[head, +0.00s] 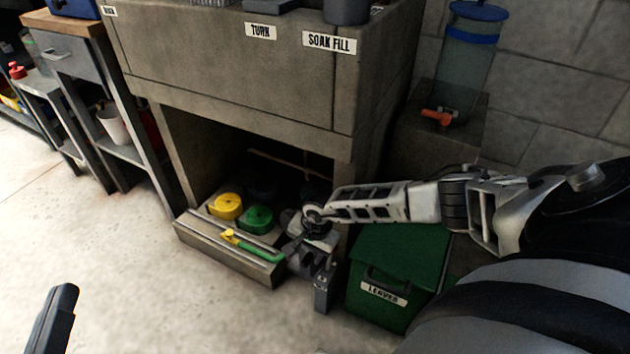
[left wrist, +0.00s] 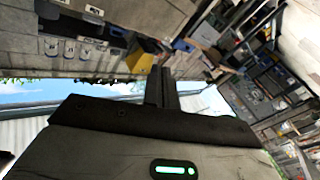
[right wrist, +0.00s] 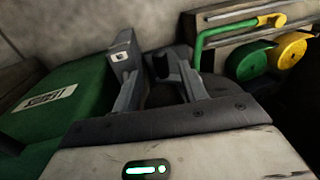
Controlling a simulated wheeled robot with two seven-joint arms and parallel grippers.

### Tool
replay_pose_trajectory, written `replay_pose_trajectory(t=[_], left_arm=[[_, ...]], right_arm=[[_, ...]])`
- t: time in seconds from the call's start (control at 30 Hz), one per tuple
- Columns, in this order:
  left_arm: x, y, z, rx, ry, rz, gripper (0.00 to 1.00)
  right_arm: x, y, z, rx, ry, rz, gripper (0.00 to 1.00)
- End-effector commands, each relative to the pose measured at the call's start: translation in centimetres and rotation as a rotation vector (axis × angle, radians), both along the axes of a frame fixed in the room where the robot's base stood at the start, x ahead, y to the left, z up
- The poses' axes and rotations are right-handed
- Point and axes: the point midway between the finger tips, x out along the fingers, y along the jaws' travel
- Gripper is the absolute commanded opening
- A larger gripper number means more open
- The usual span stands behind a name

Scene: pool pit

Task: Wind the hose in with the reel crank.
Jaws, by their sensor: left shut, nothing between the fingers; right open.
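A green bar with a yellow end (head: 252,245) lies along the front of a low grey box under the grey counter. It also shows at the upper right of the right wrist view (right wrist: 215,32). I cannot tell whether it is the crank. Behind it sit a yellow round piece (head: 225,206) and a green round piece (head: 258,219). I cannot make out a hose for certain. My right gripper (head: 310,276) is open and empty, just right of the green bar and apart from it. My left gripper (head: 65,292) is shut and empty at lower left, far from the box.
A green bin labelled LEAVES (head: 392,262) stands close to the right of my right gripper. The counter (head: 230,60) overhangs the dark recess. A clear canister with a blue lid (head: 466,65) stands at upper right. The floor (head: 120,250) on the left is clear.

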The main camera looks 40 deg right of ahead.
Motion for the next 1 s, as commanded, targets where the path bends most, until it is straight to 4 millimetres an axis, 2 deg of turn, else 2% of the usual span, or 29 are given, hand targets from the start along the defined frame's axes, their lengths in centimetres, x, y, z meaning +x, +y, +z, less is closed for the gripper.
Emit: replay_pose_trajectory(t=[0.03, 0.1, 0.3, 0.5, 0.7, 1.0], left_arm=[[-0.7, -0.2, -0.4, -0.028, 0.099, -0.011, 0.00], [-1.4, -0.4, -1.3, -0.037, 0.200, -0.023, 0.00], [-1.6, 0.4, -2.5, 0.154, 0.255, 0.013, 0.00], [-2.0, 1.5, -3.8, 0.326, 0.289, 0.037, 0.00], [-1.8, 1.9, -5.5, 0.367, 0.376, 0.038, 0.00], [-1.8, 2.1, -6.2, 0.377, 0.398, 0.036, 0.00]], right_arm=[[-0.2, 0.0, 1.4, 0.000, 0.001, 0.000, 0.43], [-0.3, -0.2, 2.6, 0.000, 0.000, 0.000, 0.43], [-1.0, -0.4, 6.8, -0.001, 0.002, 0.000, 0.43], [-1.5, -0.6, 10.0, -0.001, 0.002, 0.000, 0.43], [-1.8, -0.7, 11.4, 0.000, 0.001, -0.001, 0.43], [-1.9, -0.8, 11.5, 0.000, 0.001, -0.001, 0.43]])
